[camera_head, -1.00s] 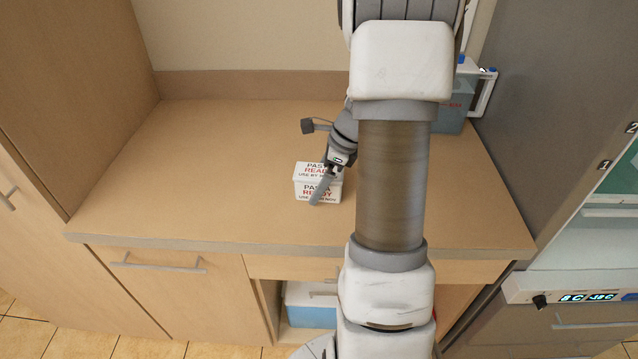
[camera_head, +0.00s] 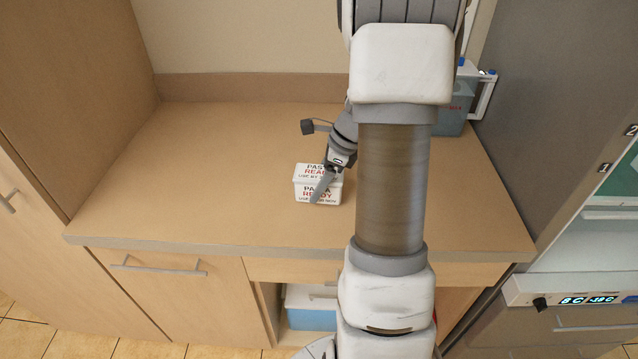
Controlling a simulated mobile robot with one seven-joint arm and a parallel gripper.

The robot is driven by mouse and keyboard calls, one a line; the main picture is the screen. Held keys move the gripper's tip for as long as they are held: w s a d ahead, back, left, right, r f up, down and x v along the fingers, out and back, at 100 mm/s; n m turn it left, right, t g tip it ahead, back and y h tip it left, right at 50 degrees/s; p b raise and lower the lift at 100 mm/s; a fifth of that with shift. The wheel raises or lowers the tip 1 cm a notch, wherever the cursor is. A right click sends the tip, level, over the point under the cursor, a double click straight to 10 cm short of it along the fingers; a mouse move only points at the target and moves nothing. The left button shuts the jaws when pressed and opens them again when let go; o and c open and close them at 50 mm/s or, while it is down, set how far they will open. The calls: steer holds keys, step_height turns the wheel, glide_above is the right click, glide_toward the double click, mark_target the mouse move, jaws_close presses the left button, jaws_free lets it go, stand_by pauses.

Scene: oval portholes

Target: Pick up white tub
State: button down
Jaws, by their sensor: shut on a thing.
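The white tub (camera_head: 305,187) is on the wooden counter near its middle, with black and red lettering on its top and front that reads partly "PASTA READY". My gripper (camera_head: 322,189) is at the tub's right part, coming down from the upper right, and is shut on it. One finger lies across the tub's front and lettering; the other finger is hard to make out. I cannot tell whether the tub is touching the counter or just clear of it.
The wooden counter (camera_head: 200,170) is clear to the left of the tub. A grey-blue container with a white handle (camera_head: 487,95) stands at the back right. A tall cabinet borders the left and a grey appliance (camera_head: 545,100) the right. My arm hides part of the counter.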

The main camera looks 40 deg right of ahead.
mark_target(320, 171)
steer(key=v, duration=0.4)
steer(key=shift+w+a+r+p, duration=0.15)
steer(key=shift+w+r+p, duration=0.2)
steer(key=shift+r+p, duration=0.05)
steer(key=s+d+r, duration=0.5)
steer(key=d+r, duration=0.1)
steer(key=d, duration=0.3)
steer(key=shift+d+p, duration=0.25)
steer(key=shift+p, duration=0.1)
steer(key=shift+s, duration=0.2)
